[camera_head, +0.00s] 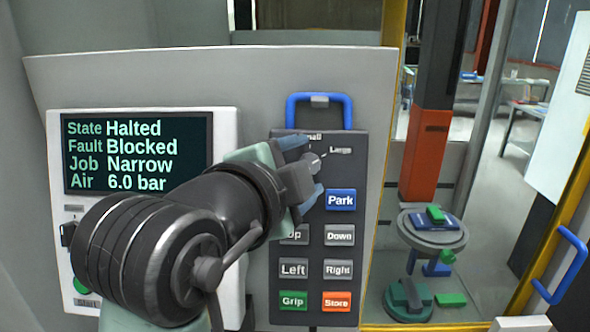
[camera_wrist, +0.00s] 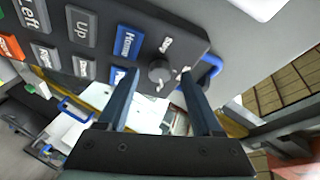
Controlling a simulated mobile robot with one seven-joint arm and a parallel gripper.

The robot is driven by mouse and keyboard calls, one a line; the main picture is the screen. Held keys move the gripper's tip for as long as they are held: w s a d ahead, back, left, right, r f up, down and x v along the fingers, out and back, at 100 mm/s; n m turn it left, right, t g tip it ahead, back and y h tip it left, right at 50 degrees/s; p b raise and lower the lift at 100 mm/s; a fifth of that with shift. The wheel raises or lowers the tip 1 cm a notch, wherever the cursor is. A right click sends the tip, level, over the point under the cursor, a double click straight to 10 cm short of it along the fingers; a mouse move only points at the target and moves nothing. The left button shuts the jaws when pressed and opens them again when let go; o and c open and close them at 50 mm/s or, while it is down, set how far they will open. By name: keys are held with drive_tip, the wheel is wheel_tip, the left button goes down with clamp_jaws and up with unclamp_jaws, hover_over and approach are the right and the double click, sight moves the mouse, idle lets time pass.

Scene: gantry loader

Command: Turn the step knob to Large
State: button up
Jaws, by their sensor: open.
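The step knob (camera_head: 315,162) is a small round grey knob near the top of the dark pendant panel (camera_head: 357,150). The label Large stands to its right; the label Small above it is partly hidden by my gripper. My gripper (camera_head: 303,169) is open in front of the knob, with one finger above and one below it in the head view. In the wrist view the knob (camera_wrist: 159,72) shows between the two fingertips, with a gap on both sides. I cannot tell clearly which label the knob points to.
Below the knob are the blue Park button (camera_head: 341,200), the Down button (camera_head: 339,236), the Right button (camera_head: 338,270) and the Store button (camera_head: 337,302). A blue handle (camera_head: 320,98) tops the pendant. The display (camera_head: 137,152) reads Halted, Blocked, Narrow, 6.0 bar.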

drive_tip(key=b+v, duration=0.3)
drive_tip(key=v, duration=1)
drive_tip(key=shift+w, duration=0.1)
drive_tip(key=w+d+r+n+t, duration=0.3)
drive_tip(key=d+r+n+t, duration=0.1)
drive_tip(key=r+n+t, duration=0.45)
drive_tip(key=s+d+r+n+t+y, duration=0.1)
drive_tip(key=s+r+n+t+y, duration=0.3)
drive_tip(key=n, duration=0.4)
drive_tip(key=shift+s+n+y, duration=0.35)
drive_tip(key=shift+s+y, duration=0.2)
drive_tip(key=shift+y, duration=0.05)
